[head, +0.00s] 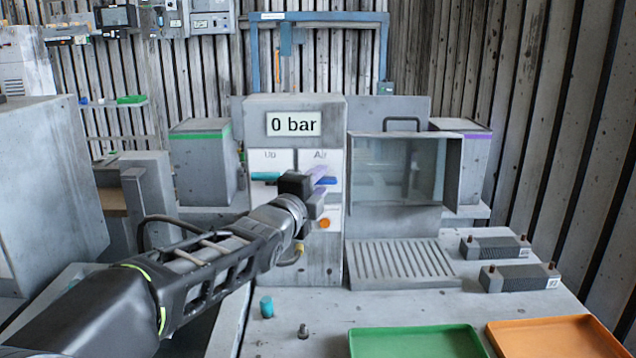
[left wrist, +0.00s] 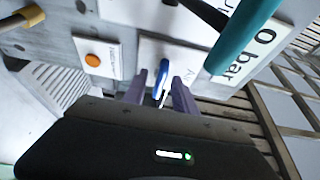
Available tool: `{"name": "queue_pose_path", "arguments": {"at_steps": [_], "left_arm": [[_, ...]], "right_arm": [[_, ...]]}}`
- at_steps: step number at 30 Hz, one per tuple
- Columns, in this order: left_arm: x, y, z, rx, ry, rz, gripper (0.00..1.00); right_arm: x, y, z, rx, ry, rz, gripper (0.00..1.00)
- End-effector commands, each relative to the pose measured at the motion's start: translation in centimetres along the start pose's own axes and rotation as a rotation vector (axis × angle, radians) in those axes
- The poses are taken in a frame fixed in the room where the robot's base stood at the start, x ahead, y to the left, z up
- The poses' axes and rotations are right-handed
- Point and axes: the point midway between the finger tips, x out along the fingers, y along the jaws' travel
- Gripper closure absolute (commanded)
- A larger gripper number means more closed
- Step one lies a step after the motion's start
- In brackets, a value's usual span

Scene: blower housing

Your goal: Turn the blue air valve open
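The blue air valve (head: 329,181) is on the white "Air" plate on the front of a grey panel box. Its handle lies about level in the head view, partly hidden by my left gripper (head: 319,178). In the left wrist view the blue valve handle (left wrist: 164,74) stands between the two purple fingers of my left gripper (left wrist: 159,80). The fingers are apart, one on each side of the handle, with gaps showing. Contact cannot be made out. The display (head: 293,124) above reads "0 bar". My right gripper is in neither view.
A teal handle (head: 265,177) sits left of the blue valve, close to my left gripper. An orange button (head: 325,223) is below. A windowed chamber (head: 452,170) stands right of the panel. Green (head: 415,343) and orange (head: 560,337) trays lie in front.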

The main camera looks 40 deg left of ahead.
Motion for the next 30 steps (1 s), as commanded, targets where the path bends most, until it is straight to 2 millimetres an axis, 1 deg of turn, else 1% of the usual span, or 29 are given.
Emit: {"name": "queue_pose_path", "arguments": {"at_steps": [5, 15, 18, 30], "left_arm": [[-0.02, 0.0, -0.02, 0.0, 0.0, 0.0, 0.66], [-0.04, 0.02, -0.03, 0.0, 0.001, 0.0, 0.93], [-0.04, 0.02, -0.03, 0.0, 0.001, 0.0, 1.0], [-0.04, 0.06, -0.04, 0.0, 0.001, 0.001, 1.0]], "right_arm": [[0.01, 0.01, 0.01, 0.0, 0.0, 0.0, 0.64], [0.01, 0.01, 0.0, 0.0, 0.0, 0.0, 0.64], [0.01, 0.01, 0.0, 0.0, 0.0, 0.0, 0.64], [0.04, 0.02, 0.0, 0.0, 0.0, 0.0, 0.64]]}}
